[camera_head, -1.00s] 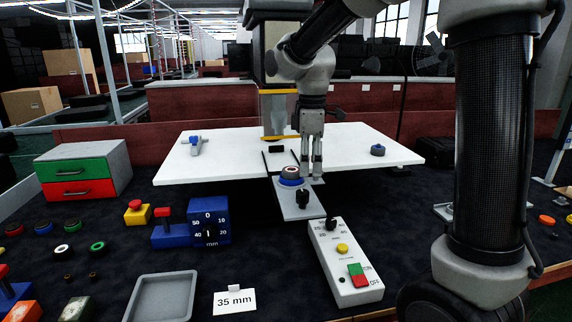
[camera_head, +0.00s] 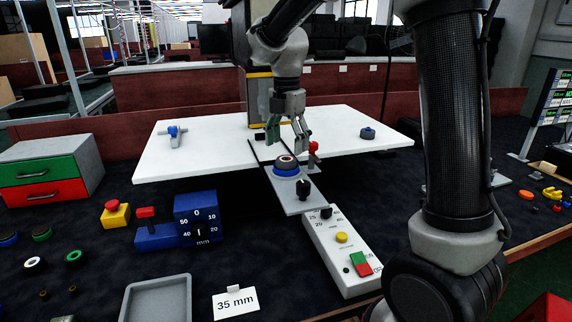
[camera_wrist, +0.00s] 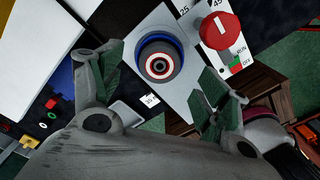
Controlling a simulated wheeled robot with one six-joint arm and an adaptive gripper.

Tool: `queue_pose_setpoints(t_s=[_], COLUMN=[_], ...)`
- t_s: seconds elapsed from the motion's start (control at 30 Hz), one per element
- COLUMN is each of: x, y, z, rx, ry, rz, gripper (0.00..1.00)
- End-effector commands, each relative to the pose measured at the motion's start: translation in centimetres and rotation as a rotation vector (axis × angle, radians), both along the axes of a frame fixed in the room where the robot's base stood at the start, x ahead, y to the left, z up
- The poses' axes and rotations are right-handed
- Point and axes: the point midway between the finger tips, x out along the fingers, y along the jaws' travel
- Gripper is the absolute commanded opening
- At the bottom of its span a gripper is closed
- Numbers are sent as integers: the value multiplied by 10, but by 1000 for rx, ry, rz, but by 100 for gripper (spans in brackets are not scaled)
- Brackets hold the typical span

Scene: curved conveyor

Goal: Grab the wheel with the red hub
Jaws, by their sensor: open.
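A dark wheel with a red and white hub (camera_head: 287,161) sits on a blue round holder (camera_head: 287,171) on the grey plate (camera_head: 308,205) in the head view. In the wrist view the wheel (camera_wrist: 158,65) faces the camera, showing a white and red ringed hub within the blue holder. My gripper (camera_head: 289,136) is open and empty, its fingers spread wide above and slightly behind the wheel. In the wrist view the green-padded fingers of my gripper (camera_wrist: 160,88) flank the wheel from left and right, apart from it.
A white control box (camera_head: 342,250) and blue dial block (camera_head: 197,217) stand nearer. The white table (camera_head: 215,150) holds a small blue-hubbed wheel (camera_head: 367,133).

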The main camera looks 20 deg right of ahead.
Motion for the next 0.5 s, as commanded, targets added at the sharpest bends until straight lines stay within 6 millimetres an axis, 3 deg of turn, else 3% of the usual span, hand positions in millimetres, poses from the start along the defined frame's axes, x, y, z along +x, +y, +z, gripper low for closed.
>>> queue_pose_setpoints(t_s=[0.23,0.5], x=[0,0], y=[0,0], z=[-37,-43], rx=[-1,-1], ry=[3,1], rz=[-1,-2], gripper=[76,76])
